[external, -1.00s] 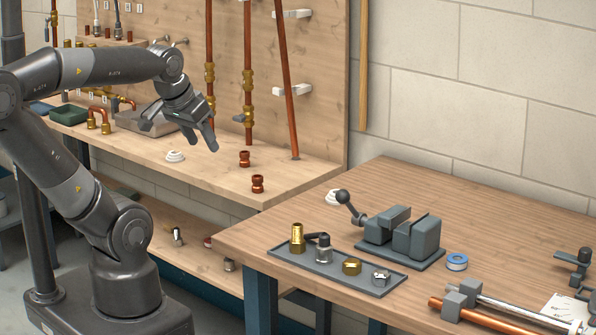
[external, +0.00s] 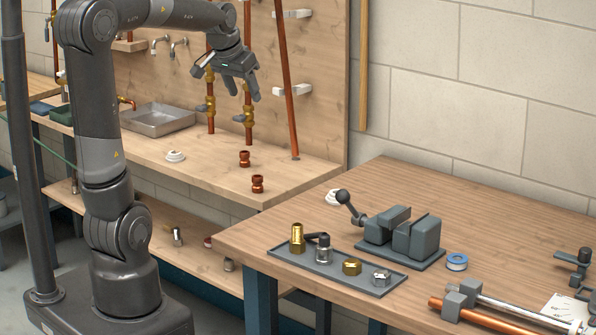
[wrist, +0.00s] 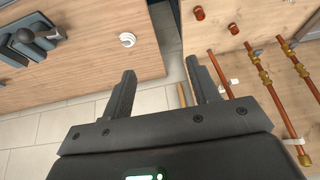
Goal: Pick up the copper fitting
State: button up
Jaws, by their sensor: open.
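Two small copper fittings stand upright on the wooden bench by the back panel. The farther copper fitting (external: 244,158) also shows at the top of the wrist view (wrist: 198,13). The nearer copper fitting (external: 257,184) is close to the bench's front edge; it also shows in the wrist view (wrist: 234,29). I cannot tell which wrist-view fitting is which. My gripper (external: 243,93) is open and empty, well above the fittings and apart from them. In the wrist view its spread fingers (wrist: 161,68) have nothing between them.
Vertical copper pipes (external: 248,70) with brass valves stand close to my gripper. A white coil (external: 175,156) lies left of the fittings. A metal tray (external: 157,119) is farther left. A second table holds a vise (external: 402,236) and a parts tray (external: 330,272).

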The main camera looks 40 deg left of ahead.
jog(key=w+a+f, duration=0.3)
jog(key=w+a, duration=0.4)
jog(key=w, duration=0.5)
jog(key=n, duration=0.2)
send_near(242, 155)
jog(key=w, duration=0.1)
jog(key=shift+g, duration=0.4)
jog(key=x, duration=0.5)
jog(key=shift+w+d, duration=0.1)
jog(key=shift+w, duration=0.15)
jog(key=x, duration=0.4)
jog(key=shift+s+f, duration=0.15)
jog(key=shift+s, duration=0.15)
jog(key=shift+w+a+f, duration=0.2)
jog(key=shift+w+f, duration=0.1)
jog(key=shift+f, duration=0.3)
jog(key=c, duration=1)
